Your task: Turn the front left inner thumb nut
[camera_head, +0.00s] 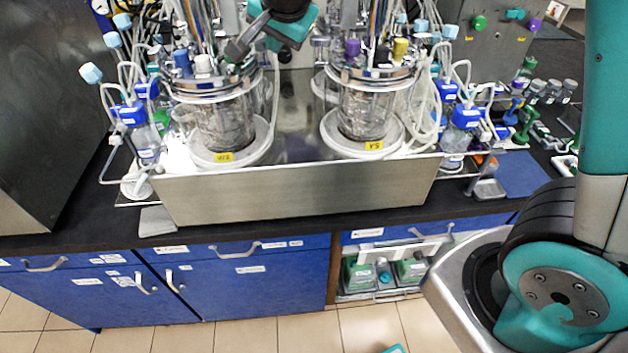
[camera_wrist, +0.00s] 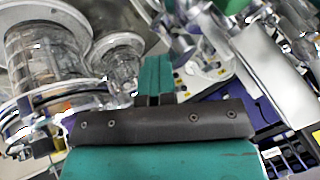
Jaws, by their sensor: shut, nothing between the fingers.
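The left bioreactor is a glass vessel (camera_head: 225,122) with a metal head plate, standing in the left half of a steel tray. Blue, white and dark-capped fittings crowd its top. I cannot pick out the front left inner thumb nut among them. My gripper, teal and dark grey, is above the right side of this head plate in the head view, pointing down and partly hiding it. In the wrist view my gripper (camera_wrist: 158,66) has its teal fingers shut together with nothing between them. Tilted glassware (camera_wrist: 45,62) with a metal rim shows left of the fingers there.
A second glass bioreactor (camera_head: 368,112) stands on the right of the steel tray (camera_head: 300,192). Tubes and blue-capped bottles (camera_head: 140,128) crowd both sides. The tray rests on a dark bench (camera_head: 85,238) above blue drawers (camera_head: 240,292). Green and grey small parts lie on the right.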

